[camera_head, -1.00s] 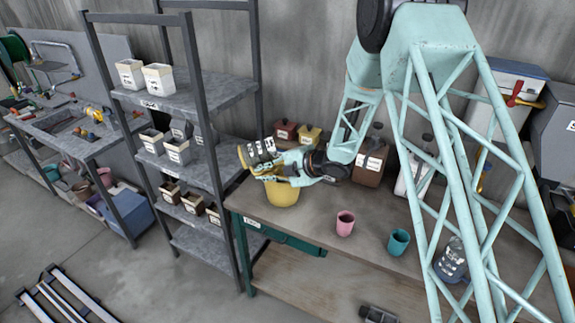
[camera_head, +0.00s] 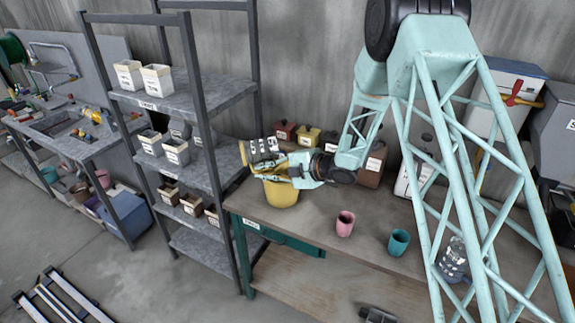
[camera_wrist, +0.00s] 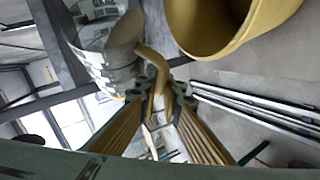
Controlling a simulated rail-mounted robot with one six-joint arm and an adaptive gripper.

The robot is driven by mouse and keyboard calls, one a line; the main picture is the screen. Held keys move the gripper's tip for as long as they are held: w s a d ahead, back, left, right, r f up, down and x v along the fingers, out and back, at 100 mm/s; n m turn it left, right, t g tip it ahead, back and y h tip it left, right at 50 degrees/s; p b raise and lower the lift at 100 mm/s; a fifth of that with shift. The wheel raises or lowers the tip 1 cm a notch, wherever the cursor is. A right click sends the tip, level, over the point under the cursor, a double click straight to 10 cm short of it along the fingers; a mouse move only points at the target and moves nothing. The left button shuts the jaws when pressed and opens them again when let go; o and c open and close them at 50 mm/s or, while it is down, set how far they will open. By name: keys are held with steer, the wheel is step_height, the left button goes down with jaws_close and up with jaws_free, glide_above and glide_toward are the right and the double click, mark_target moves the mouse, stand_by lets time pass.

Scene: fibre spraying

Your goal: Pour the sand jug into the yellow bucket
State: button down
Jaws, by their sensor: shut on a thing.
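The jug (camera_head: 263,148) is see-through with dark markings and a yellowish handle. It is held tilted above the yellow bucket (camera_head: 283,195), which stands on the workbench's left part. My gripper (camera_head: 272,172) is shut on the jug's handle. In the wrist view the fingers (camera_wrist: 162,100) close around the handle (camera_wrist: 153,68), and the clear jug wall (camera_wrist: 100,38) is at upper left. The bucket (camera_wrist: 225,42) fills the upper right there, apart from the jug. I cannot tell how much sand is inside either one.
The workbench (camera_head: 310,228) also holds a pink cup (camera_head: 345,223), a teal cup (camera_head: 398,242) and several lidded boxes behind the bucket. A grey shelf rack (camera_head: 205,172) with white and brown bins stands close on the left.

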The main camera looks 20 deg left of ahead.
steer(key=shift+w+d+r+m+y+b, duration=0.15)
steer(key=shift+r+m+y+b, duration=0.4)
steer(key=shift+y+b, duration=0.45)
steer(key=shift+s+d+r+m+y+b, duration=0.1)
steer(key=shift+r+m+y+b, duration=0.25)
steer(key=shift+r+y+b, duration=0.5)
stand_by(1.3)
